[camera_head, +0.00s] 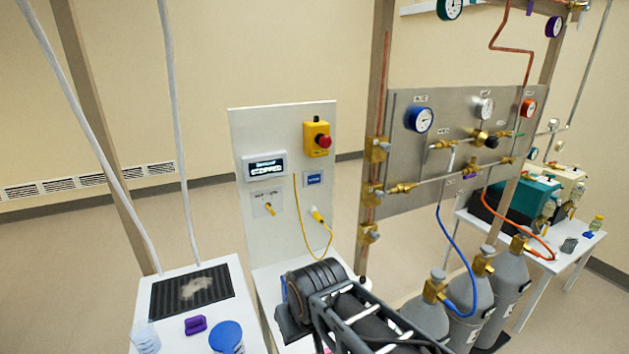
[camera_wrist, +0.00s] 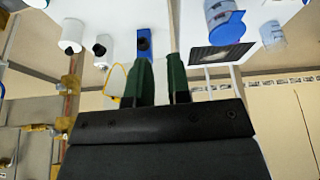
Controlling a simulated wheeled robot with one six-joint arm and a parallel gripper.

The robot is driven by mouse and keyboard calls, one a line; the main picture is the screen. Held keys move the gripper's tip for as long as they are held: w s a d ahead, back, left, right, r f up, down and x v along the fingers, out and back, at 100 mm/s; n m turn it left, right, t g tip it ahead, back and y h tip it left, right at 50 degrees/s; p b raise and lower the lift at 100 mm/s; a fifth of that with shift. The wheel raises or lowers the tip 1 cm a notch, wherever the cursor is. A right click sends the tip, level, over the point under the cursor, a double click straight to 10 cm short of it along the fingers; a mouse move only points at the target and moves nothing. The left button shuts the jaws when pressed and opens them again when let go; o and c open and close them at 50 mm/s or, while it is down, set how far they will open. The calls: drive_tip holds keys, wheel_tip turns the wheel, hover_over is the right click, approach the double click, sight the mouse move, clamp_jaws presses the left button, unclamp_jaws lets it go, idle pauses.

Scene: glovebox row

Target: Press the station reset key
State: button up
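A pale upright station panel (camera_head: 244,135) stands at the middle of the head view. It carries a display (camera_head: 265,167) whose lower line seems to read "STOPPED", and a yellow box with a red mushroom button (camera_head: 324,142). Below the display is a small labelled plate (camera_head: 268,204) with a yellow part on it; I cannot tell whether this is the reset key. A blue label (camera_head: 314,179) sits to its right, above a yellow plug and cable (camera_head: 317,214). My gripper (camera_wrist: 161,60) shows dark green fingers, slightly apart with nothing visible between them. It touches nothing that I can see.
A white table at left holds a black mat (camera_head: 168,299), a purple item (camera_head: 195,325) and a blue-lidded jar (camera_head: 226,337). A gas panel (camera_head: 400,111) and several grey cylinders (camera_head: 467,292) stand at right. My arm lies before the station panel's lower edge.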

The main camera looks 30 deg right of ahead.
clamp_jaws()
idle(1.0)
